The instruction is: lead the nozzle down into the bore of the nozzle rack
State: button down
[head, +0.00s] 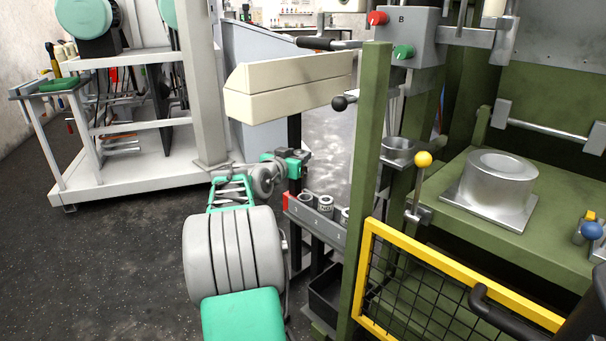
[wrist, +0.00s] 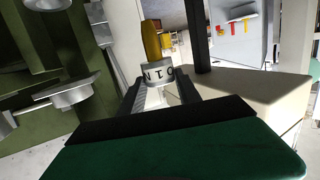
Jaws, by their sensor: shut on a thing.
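My gripper (head: 297,165) is above the left end of the nozzle rack (head: 314,230) in the head view. The wrist view shows its two dark fingers (wrist: 162,93) shut on a nozzle (wrist: 159,73). The nozzle has a white band with dark lettering and a brass-yellow part beyond it. The rack is a grey bar with a red left end and numbered places. Several grey ring-topped cylinders stand along it. The held nozzle is apart from the rack, above it. Its lower end and the bore under it are hard to make out.
A green post (head: 368,185) stands right of the rack and hides its right end. A beige beam (head: 290,85) juts out above my gripper. A yellow-framed mesh guard (head: 455,277) is at the lower right. A dark bin (head: 325,292) sits under the rack.

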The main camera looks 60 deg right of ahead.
jog(key=shift+s+d+f+g, duration=0.3)
jog(key=shift+s+d, duration=0.2)
jog(key=shift+s, duration=0.25)
notch_tip(320, 180, down, 6)
jog(key=b, duration=0.2)
jog(key=shift+w+r+b, duration=0.1)
jog(key=shift+r+b, duration=0.15)
jog(key=shift+b, duration=0.15)
jog(key=shift+a+b, duration=0.25)
jog(key=shift+b, duration=0.05)
jog(key=shift+a, duration=0.15)
